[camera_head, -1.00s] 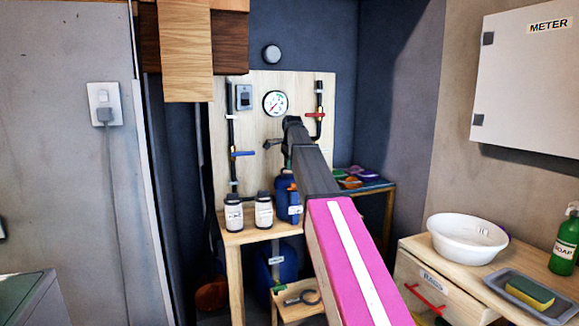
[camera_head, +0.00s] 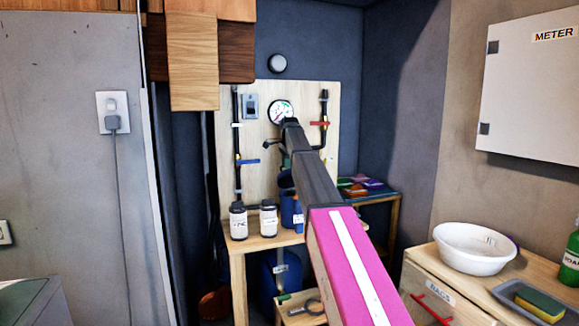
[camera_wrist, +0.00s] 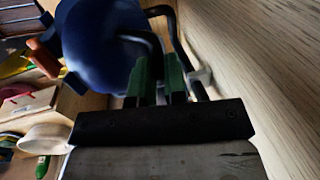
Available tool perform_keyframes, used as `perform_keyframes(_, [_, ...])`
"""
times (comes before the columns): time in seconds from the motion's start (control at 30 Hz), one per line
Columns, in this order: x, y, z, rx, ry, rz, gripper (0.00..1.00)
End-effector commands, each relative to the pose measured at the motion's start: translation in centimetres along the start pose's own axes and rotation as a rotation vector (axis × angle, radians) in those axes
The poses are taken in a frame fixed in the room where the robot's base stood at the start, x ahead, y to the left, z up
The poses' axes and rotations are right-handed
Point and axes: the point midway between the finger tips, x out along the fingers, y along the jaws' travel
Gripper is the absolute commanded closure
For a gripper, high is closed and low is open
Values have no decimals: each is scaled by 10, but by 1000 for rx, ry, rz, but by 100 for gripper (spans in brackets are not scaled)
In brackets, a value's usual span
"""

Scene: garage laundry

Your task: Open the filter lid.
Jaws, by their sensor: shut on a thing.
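The blue filter (camera_head: 289,212) stands on the wooden bench, partly hidden behind my arm. My gripper (camera_wrist: 159,75) has green fingers shut on this black handle. The fingertips are mostly hidden by my arm in the head view.
Two white-labelled bottles (camera_head: 238,222) stand left of the filter on the bench (camera_head: 258,243). Behind is a wooden panel with a gauge (camera_head: 280,112), a blue-handled valve (camera_head: 248,161) and a red-handled valve (camera_head: 319,123). A white basin (camera_head: 474,250) sits on the right counter.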

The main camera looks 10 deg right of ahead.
Motion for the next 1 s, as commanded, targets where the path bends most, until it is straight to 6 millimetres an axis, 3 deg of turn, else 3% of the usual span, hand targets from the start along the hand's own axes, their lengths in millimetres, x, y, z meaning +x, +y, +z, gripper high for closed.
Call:
perform_keyframes(0.3, [10, -28, -4, 1, 8, -2, 100])
perform_keyframes(0.9, [12, -36, -5, 2, 10, -7, 100])
perform_keyframes(0.93, [12, -36, -5, 2, 10, -7, 78])
perform_keyframes(1.0, [12, -36, -5, 2, 10, -6, 62])
